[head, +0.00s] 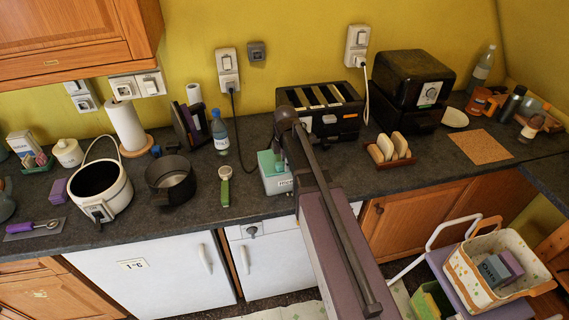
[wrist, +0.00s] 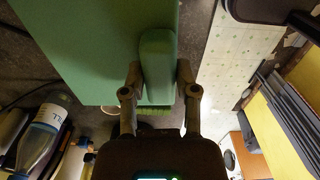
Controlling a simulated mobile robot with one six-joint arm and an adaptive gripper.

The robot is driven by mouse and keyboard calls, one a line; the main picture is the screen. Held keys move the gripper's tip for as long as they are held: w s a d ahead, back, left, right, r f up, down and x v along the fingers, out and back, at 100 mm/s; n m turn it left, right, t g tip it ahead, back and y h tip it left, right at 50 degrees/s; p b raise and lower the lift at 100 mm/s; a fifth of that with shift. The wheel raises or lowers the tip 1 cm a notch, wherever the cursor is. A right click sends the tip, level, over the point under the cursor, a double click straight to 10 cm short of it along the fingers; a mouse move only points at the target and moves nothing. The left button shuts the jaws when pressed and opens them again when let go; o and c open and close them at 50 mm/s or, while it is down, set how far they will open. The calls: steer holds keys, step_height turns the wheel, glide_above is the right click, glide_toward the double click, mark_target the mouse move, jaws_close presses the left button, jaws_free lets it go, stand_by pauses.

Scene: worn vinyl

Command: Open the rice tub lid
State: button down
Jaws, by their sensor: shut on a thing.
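The rice tub (head: 278,185) is a small pale box with a label on its front, standing near the counter's front edge. Its green lid (head: 266,163) shows on top, partly hidden behind my arm. In the wrist view the lid (wrist: 95,45) fills the upper left as a flat green panel. A raised green grip (wrist: 157,60) on it sits between my fingers. My gripper (wrist: 158,78) is shut on this grip. My arm hides the gripper in the head view, and I cannot tell there whether the lid is lifted.
A green-handled tool (head: 225,187) lies left of the tub, with a dark pot (head: 160,178) beyond it. A water bottle (head: 220,133) and black toaster (head: 340,122) stand behind. A rack with bread slices (head: 384,165) is at the right.

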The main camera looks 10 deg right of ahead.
steer(key=shift+w+r+p, duration=0.3)
steer(key=shift+r+p, duration=0.3)
steer(key=shift+r, duration=0.1)
steer(key=shift+w+r+p, duration=0.25)
steer(key=shift+r+p, duration=0.35)
steer(key=shift+r, duration=0.1)
steer(key=w+r+p, duration=0.2)
steer(key=r+p, duration=0.1)
steer(key=shift+w+a+r, duration=0.1)
steer(key=shift+w+r, duration=0.05)
steer(key=shift+w, duration=0.2)
steer(key=shift+w+r+p, duration=0.35)
steer(key=shift+w+p, duration=0.1)
steer(key=shift+p, duration=0.05)
steer(key=shift+c, duration=1.8)
jaws_free()
